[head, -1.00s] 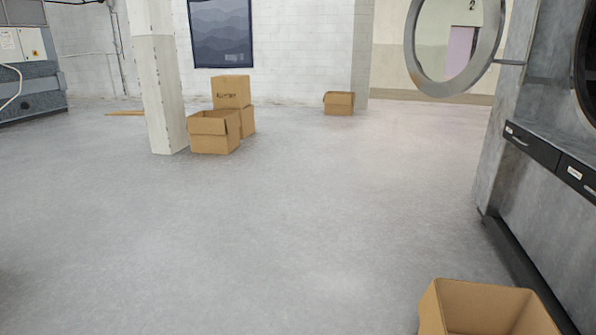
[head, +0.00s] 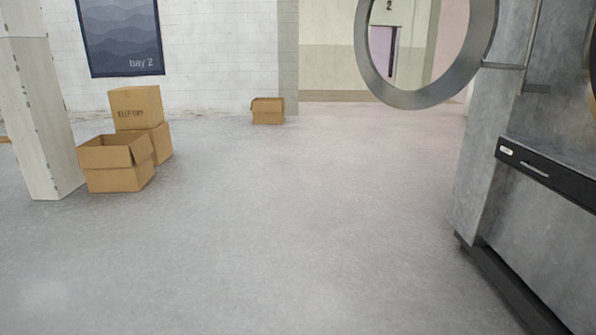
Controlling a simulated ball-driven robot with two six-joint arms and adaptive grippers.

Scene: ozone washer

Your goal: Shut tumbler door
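The tumbler door (head: 424,97) is a round grey metal ring with a see-through middle, at the upper right in the head view. It stands swung open, out to the left of the grey machine (head: 488,140), joined to it by a hinge arm (head: 503,66). Its top is cut off by the picture's upper edge. The dark rim of the machine's opening (head: 593,65) just shows at the right edge. Neither of my grippers is in view.
Cardboard boxes (head: 118,180) stand by a white pillar (head: 42,120) at the left. A smaller box (head: 268,111) is by the back wall. A dark plinth (head: 500,285) runs along the machine's foot. The grey floor (head: 280,240) between is clear.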

